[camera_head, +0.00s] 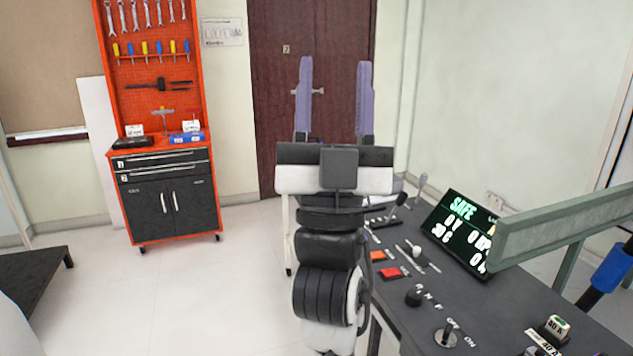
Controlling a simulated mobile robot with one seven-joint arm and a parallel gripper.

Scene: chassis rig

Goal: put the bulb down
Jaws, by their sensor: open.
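My gripper (335,64) is raised in the upper middle of the head view, with its two purple fingers pointing up and spread wide apart. The gap between them is empty; only the brown door shows through it. I cannot make out a bulb anywhere in this view. My arm hides part of the console's left edge and the floor behind it.
A dark control console (480,318) at the right carries a lit display (460,232) reading SAFE, red buttons (391,273), levers and knobs. A green-grey beam (560,228) crosses above it. An orange tool cabinet (165,200) stands left. The floor (190,290) between is clear.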

